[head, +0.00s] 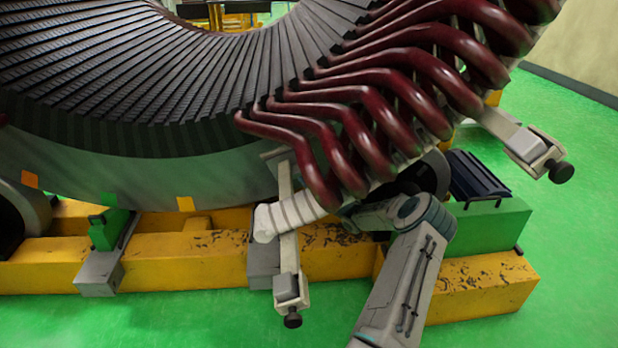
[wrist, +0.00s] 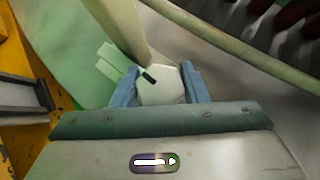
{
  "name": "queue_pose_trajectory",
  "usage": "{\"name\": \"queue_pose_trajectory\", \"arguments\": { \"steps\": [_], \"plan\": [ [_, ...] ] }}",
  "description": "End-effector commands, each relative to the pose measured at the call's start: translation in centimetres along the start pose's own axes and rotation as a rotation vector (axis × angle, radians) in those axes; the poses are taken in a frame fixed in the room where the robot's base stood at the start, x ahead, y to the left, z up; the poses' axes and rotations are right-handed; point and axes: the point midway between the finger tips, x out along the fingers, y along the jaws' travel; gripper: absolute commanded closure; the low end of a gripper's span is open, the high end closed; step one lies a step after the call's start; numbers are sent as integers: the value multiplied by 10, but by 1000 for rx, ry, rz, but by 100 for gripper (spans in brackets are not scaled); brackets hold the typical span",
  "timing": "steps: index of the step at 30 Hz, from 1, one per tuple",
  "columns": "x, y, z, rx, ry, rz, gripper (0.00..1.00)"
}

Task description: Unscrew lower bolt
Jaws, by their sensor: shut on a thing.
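In the wrist view, my gripper (wrist: 161,82) has its two blue fingers on either side of a pale, faceted, six-sided piece that looks like a bolt head (wrist: 162,86). It is shut on this piece. A small dark mark or slot shows at the left of its top. In the head view, my arm reaches up from the bottom to the stator's lower edge, and my fingertips and the gripped bolt are hidden there. A black knob-like bolt end (head: 292,320) hangs from the bracket (head: 288,260) left of my arm.
Dark red coils (head: 380,110) overhang my wrist closely. A second bracket (head: 524,146) with a black knob (head: 562,172) juts out at right. The yellow base beam (head: 180,262) and a green block (head: 488,225) stand close by. Green floor is clear in front.

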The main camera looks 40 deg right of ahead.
Motion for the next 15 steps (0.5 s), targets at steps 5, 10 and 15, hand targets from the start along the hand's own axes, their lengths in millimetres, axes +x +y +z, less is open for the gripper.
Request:
{"name": "queue_pose_trajectory", "arguments": {
  "steps": [5, 10, 15],
  "plan": [
    [0, 0, 0, 2, -1, 0, 43],
    [0, 0, 0, 1, 0, 0, 38],
    [-2, 0, 0, 1, 0, 0, 38]
  ]
}}
